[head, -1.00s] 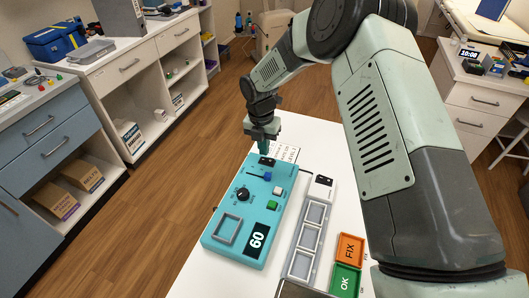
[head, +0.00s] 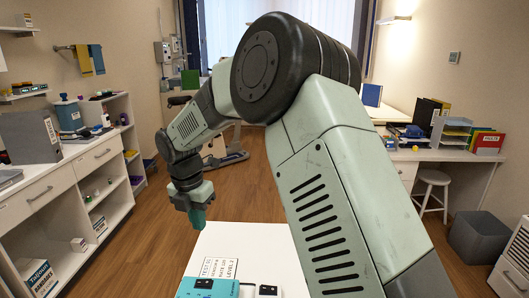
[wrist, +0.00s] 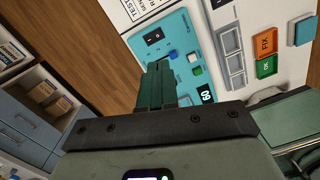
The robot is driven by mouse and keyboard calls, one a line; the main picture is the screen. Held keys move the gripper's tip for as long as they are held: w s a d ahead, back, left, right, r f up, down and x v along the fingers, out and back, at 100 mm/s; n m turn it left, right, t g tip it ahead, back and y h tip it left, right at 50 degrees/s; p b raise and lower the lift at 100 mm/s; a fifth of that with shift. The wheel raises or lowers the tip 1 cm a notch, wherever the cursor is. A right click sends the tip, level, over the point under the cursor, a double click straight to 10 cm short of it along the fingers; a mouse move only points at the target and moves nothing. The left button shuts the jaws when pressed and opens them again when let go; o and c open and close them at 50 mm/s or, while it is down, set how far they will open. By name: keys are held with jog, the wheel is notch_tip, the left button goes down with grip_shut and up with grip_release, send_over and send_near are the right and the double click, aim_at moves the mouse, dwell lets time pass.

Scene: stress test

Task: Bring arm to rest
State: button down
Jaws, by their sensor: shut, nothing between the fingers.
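My gripper (head: 198,220) is shut and empty. In the head view it hangs pointing down, above the far left edge of the white table (head: 255,238), clear of the turquoise device (head: 222,289). Only the far end of that device shows there, at the bottom edge. In the wrist view my closed green fingers (wrist: 157,85) stand in front of the device (wrist: 150,38), hiding part of it. A black rocker switch, blue and green buttons and a display show on the device. My arm bends from the right foreground to the gripper.
A printed card (head: 219,268) lies on the table beyond the device. In the wrist view, a grey tray strip (wrist: 231,55), an orange FIX button (wrist: 265,42) and a green OK button (wrist: 266,67) lie beside it. White shelving (head: 95,185) stands left; open floor lies between.

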jog(key=s+d+r+m+t, duration=0.1)
jog(key=s+d+r+m, duration=0.4)
jog(key=d+r+m, duration=0.4)
jog(key=s+d+r+m+t, duration=0.2)
jog(key=s+d+r+m, duration=0.3)
jog(key=d+r+m, duration=0.5)
jog(key=s+d+m+t, duration=0.1)
jog(key=s+d+m, duration=0.4)
jog(key=s, duration=0.3)
jog(key=s+d+m, duration=0.5)
jog(key=s+m, duration=0.3)
jog(key=shift+s+d+t+y, duration=0.15)
jog(key=shift+d+t+y, duration=0.15)
jog(key=shift+d+t, duration=0.1)
jog(key=c, duration=1.8)
grip_release()
